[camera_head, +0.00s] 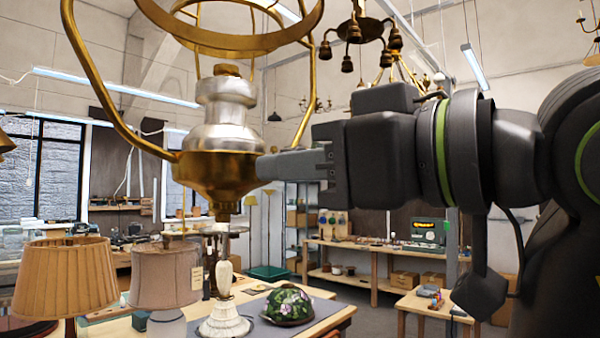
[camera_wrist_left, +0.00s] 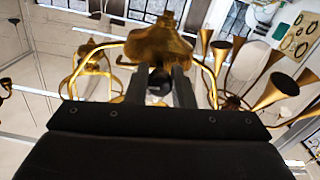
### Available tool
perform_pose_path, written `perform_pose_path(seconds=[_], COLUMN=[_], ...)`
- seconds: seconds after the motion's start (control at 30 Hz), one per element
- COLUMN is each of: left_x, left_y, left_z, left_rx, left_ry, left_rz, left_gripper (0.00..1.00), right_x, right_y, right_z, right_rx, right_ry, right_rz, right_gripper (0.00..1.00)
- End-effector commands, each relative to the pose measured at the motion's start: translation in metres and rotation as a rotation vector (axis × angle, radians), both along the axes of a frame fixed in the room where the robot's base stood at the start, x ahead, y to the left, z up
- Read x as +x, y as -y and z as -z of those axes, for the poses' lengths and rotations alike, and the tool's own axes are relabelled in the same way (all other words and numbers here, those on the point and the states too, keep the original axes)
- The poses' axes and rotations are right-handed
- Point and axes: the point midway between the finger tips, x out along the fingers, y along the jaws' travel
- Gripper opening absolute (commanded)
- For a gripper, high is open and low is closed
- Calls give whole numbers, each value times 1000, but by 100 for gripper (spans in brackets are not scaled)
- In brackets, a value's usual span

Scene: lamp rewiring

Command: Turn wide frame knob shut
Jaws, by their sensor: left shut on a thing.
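The wide-frame lamp (camera_head: 222,165) hangs at the left of the head view, with curved brass arms, a brass bowl and a silver upper body. My left gripper (camera_head: 264,168) reaches it from the picture's right, its fingertips against the right side of the bowl. The knob is hidden behind the fingers in the head view. In the left wrist view, a small dark round piece (camera_wrist_left: 160,82), seemingly the knob, lies between the fingers of the left gripper (camera_wrist_left: 163,74), in front of the brass body (camera_wrist_left: 160,45). The knob's turn angle cannot be made out. My right gripper is not seen.
Below stand a pleated lampshade (camera_head: 66,278), a grey shade (camera_head: 166,272), a white lamp base (camera_head: 224,318) and a stained-glass shade (camera_head: 288,304) on a table. A dark chandelier (camera_head: 362,32) hangs behind. Brass arms of the frame curve close around my gripper's workspace.

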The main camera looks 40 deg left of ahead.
Motion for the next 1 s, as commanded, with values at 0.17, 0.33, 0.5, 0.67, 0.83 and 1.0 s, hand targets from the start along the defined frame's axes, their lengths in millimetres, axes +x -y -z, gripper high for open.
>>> perform_pose_path(seconds=[0.17, 0.33, 0.5, 0.67, 0.83, 1.0], left_x=[0, 0, 1, 1, 2, 2], left_y=[0, 0, 0, 0, 0, 0], left_z=[3, 2, 2, 1, 0, -1], left_rx=[-10, -24, -36, -47, -60, -73], left_ry=[154, 316, 477, 628, 789, 949], left_rz=[-2, -3, -4, -4, -3, -4], left_gripper=[0, 0, 0, 0, 0, 0], right_x=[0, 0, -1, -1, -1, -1], right_y=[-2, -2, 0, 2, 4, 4], right_z=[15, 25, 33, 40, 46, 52], right_rx=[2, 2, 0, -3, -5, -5], right_ry=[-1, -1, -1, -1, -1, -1], right_rz=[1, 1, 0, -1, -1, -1], right_gripper=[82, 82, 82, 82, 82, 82])
